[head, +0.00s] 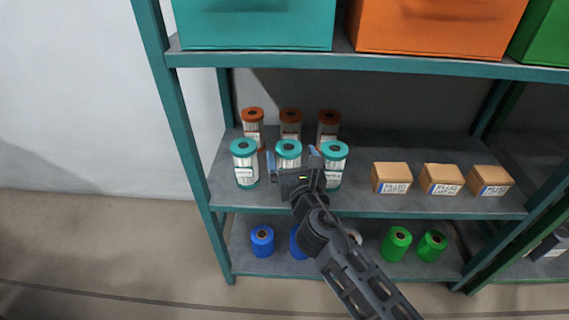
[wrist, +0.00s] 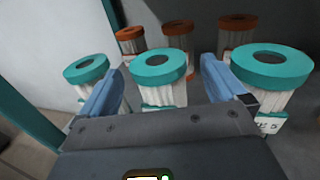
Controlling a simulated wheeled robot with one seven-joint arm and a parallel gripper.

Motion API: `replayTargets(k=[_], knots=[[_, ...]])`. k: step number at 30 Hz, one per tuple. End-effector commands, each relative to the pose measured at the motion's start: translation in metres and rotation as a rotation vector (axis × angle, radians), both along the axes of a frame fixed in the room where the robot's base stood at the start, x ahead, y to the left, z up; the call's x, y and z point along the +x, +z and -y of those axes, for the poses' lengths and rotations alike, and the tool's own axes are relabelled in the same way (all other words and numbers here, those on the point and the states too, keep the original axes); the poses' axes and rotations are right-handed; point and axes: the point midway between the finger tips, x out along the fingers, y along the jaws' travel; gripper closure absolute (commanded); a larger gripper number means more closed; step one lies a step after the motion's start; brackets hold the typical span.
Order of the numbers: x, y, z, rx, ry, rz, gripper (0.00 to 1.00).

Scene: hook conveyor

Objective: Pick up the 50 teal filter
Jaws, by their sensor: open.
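Three teal-capped filters stand in the front row on the middle shelf: a left one (head: 245,165), a middle one (head: 288,155) and a right one (head: 334,165). My gripper (head: 293,160) is open in front of the middle filter, partly hiding it. In the wrist view the middle teal filter (wrist: 160,80) stands upright between and just beyond my open fingers. The left teal filter (wrist: 86,72) is outside the left finger, and the right one (wrist: 271,75) is outside the right finger. The label numbers are too small or hidden to read fully.
Three filters with brown-orange caps (head: 291,118) stand behind the teal ones. Cardboard boxes (head: 391,178) stand to the right on the same shelf (head: 440,211). Blue (head: 262,240) and green (head: 396,243) spools are on the shelf below. Teal and orange bins (head: 436,25) are above.

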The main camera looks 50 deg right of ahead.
Motion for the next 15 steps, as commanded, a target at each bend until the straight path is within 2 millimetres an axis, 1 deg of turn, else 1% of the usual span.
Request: replayTargets(k=[6, 9, 15], knots=[[0.025, -0.007, 0.016, 0.002, -0.001, 0.003, 0.02], [0.035, -0.005, 0.024, 0.002, 0.000, 0.002, 0.02], [0.042, -0.005, 0.028, 0.003, 0.001, 0.001, 0.02]])
